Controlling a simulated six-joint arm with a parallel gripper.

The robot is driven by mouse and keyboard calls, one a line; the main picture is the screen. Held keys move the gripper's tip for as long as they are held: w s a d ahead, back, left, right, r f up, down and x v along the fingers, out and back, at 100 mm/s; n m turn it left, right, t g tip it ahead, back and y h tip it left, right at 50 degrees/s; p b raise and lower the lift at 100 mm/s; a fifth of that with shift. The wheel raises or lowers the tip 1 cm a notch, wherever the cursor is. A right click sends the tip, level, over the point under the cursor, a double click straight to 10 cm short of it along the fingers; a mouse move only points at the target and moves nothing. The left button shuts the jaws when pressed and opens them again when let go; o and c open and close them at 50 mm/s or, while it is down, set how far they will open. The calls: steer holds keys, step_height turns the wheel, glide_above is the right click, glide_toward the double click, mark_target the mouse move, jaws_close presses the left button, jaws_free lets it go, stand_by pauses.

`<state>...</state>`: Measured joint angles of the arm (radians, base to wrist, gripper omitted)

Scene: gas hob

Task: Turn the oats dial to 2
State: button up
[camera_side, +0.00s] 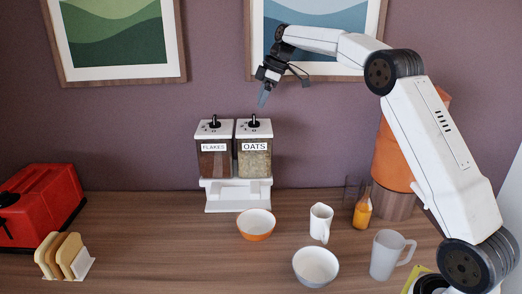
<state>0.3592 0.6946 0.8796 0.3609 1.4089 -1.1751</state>
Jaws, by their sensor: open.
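A cereal dispenser with two clear bins stands against the wall on a white base (238,194). The right bin is labelled OATS (255,160) and has a black dial (254,121) on its white top. The left bin is labelled FLAKES (214,162) and has its own black dial (214,122). The dial markings are too small to read, so I cannot tell the setting. My gripper (264,98) is open and empty, pointing down above the OATS dial and apart from it.
An orange-and-white bowl (256,225) stands before the dispenser. A white bowl (316,266), white jug (321,222), orange bottle (362,209) and frosted pitcher (386,255) stand to the right. A red toaster (42,205) and bread rack (66,257) are at left.

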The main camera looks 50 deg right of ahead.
mark_target(254, 115)
steer(key=shift+x, duration=2.75)
jaws_close()
